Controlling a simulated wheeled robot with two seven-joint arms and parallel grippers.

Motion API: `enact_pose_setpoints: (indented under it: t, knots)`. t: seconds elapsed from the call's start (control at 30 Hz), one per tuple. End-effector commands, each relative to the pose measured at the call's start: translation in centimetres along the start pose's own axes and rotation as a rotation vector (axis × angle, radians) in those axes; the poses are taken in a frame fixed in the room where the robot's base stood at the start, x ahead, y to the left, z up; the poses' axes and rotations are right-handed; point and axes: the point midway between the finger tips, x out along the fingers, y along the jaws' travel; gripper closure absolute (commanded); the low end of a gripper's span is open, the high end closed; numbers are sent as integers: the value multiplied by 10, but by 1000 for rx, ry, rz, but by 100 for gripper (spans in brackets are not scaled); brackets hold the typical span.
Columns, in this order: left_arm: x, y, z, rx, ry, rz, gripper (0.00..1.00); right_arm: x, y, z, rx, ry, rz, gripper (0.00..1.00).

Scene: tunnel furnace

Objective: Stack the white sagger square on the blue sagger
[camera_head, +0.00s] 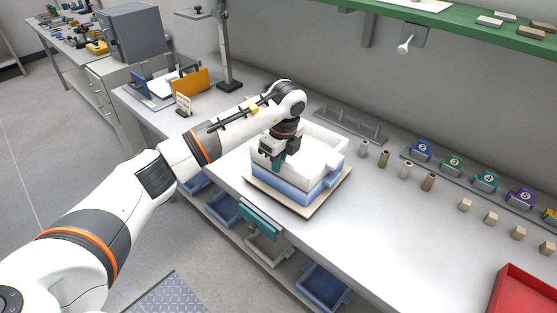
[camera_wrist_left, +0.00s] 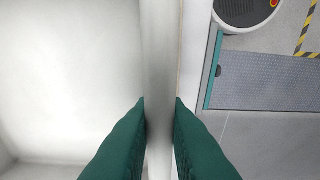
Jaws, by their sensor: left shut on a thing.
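The white sagger (camera_head: 318,142) is a square open box. It sits on or just above the blue sagger (camera_head: 308,190), looking roughly square to it; I cannot tell whether a small gap is left between them. My left gripper (camera_head: 273,166) is shut on the near-left wall of the white sagger, with the green fingers pointing down. In the left wrist view the two green fingers (camera_wrist_left: 160,105) straddle the white wall, with the white sagger's inside (camera_wrist_left: 70,80) on the left. My right gripper does not show.
The blue sagger stands on a pale board (camera_head: 314,211) on the grey bench. Small cylinders (camera_head: 406,170), blocks (camera_head: 490,217) and coloured numbered holders (camera_head: 454,165) stand to the right. A red tray (camera_head: 525,292) is at the lower right, and blue bins (camera_head: 322,286) sit below the bench.

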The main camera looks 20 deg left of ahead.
Motion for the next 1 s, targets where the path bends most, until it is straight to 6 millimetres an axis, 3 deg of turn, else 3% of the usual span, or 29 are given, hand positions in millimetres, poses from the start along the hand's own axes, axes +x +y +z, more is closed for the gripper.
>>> enact_pose_setpoints:
  t: [0.77, 0.8, 0.93, 1.0]
  knots:
    - [5, 1, 0, -1, 0, 6, 100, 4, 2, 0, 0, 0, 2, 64]
    - [5, 1, 0, -1, 0, 6, 85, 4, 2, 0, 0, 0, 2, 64]
    - [5, 1, 0, -1, 0, 4, 64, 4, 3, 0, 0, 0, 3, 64]
    - [6, 0, 0, -1, 0, 3, 61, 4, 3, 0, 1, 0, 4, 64]
